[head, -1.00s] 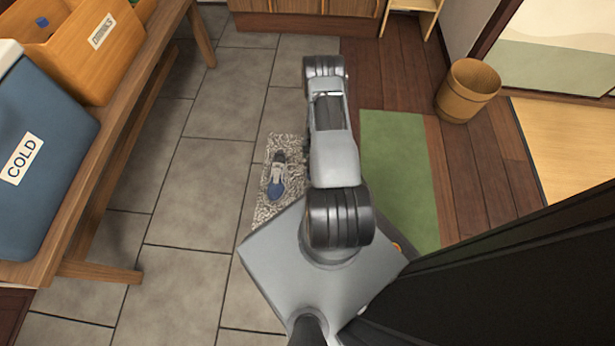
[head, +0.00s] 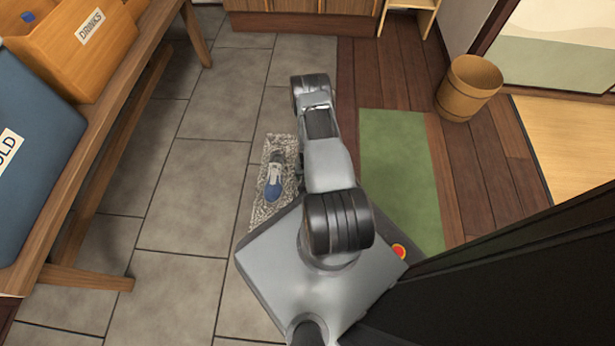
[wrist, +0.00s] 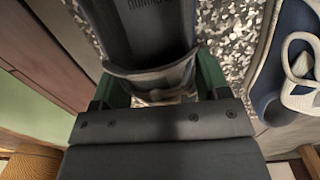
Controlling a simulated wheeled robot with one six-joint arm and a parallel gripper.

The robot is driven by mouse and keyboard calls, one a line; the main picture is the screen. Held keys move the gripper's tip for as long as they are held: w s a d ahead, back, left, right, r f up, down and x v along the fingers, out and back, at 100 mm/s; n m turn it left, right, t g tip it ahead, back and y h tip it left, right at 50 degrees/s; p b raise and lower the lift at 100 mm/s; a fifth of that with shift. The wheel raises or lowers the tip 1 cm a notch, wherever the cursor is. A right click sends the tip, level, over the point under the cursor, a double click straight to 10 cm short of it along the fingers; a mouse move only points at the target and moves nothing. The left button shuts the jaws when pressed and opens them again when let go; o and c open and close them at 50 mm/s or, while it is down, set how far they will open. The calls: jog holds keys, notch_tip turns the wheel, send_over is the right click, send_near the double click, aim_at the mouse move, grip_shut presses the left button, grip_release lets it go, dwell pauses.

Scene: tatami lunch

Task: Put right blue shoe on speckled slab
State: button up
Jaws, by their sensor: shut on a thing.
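My gripper (wrist: 157,84) is shut on the heel end of a shoe (wrist: 140,35) with a dark insole, which I take as the right blue shoe. It hangs at the top middle of the wrist view; its toe is out of frame. The speckled slab (wrist: 228,28) shows beside and below it; I cannot tell whether they touch. Another blue shoe (wrist: 262,75) with white laces is at the right of the wrist view. In the head view this shoe (head: 273,185) rests on the slab (head: 262,212), while my arm hides my gripper and the held shoe.
A wooden bench (head: 120,115) with a blue cooler (head: 35,140) and a drinks crate (head: 75,45) stands at left. A green mat (head: 400,170) lies right of my arm, with a wooden bucket (head: 468,88) beyond. The grey tiles (head: 185,200) left of the slab are clear.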

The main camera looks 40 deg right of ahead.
jog(key=o, duration=1.2)
jog(key=shift+o, duration=0.2)
